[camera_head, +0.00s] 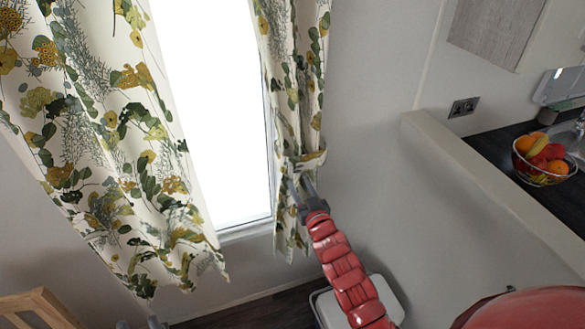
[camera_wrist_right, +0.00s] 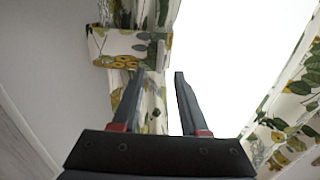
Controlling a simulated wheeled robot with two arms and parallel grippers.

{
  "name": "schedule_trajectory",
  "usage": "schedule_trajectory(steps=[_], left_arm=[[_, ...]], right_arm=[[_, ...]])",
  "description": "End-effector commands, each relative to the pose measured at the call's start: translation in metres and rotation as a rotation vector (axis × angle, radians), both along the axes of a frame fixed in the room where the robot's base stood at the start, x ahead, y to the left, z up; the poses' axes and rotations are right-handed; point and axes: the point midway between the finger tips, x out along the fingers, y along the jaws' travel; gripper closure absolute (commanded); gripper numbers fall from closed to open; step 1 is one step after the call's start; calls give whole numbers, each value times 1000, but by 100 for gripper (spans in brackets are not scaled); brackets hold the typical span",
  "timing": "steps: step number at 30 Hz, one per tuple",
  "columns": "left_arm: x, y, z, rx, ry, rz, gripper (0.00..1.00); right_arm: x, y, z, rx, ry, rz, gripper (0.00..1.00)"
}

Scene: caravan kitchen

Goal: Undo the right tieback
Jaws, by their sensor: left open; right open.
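The right curtain (camera_head: 298,75), white with a green and yellow leaf print, hangs gathered at the right side of the window. The right tieback (camera_head: 312,158), a band in the same print, is around it at mid-height.
The left curtain (camera_head: 110,130) hangs loose beside the bright window (camera_head: 215,100). A pale half-wall (camera_head: 490,180) and a counter with a fruit bowl (camera_head: 543,165) stand at the right. A white bin-like box (camera_head: 390,295) is below my right arm. A wooden chair (camera_head: 40,305) is bottom left.

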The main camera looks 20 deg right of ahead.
Motion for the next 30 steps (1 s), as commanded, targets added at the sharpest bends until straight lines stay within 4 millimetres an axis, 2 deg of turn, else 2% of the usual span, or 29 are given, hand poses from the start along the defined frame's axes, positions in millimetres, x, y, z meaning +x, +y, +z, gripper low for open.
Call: schedule_trajectory(steps=[1,6,13,18,27,28,30], left_arm=[[0,0,7,0,0,0,56],[0,0,18,0,0,0,56],[0,0,27,0,0,0,56],[0,0,29,0,0,0,56],[0,0,29,0,0,0,56],[0,0,29,0,0,0,56],[0,0,29,0,0,0,56]], right_arm=[[9,2,3,1,2,1,56],[32,2,4,1,0,1,56],[54,2,1,0,2,-1,56],[61,3,1,0,-2,1,56],[62,2,0,0,-1,0,56],[62,2,0,0,-1,0,58],[62,2,0,0,-1,0,71]])
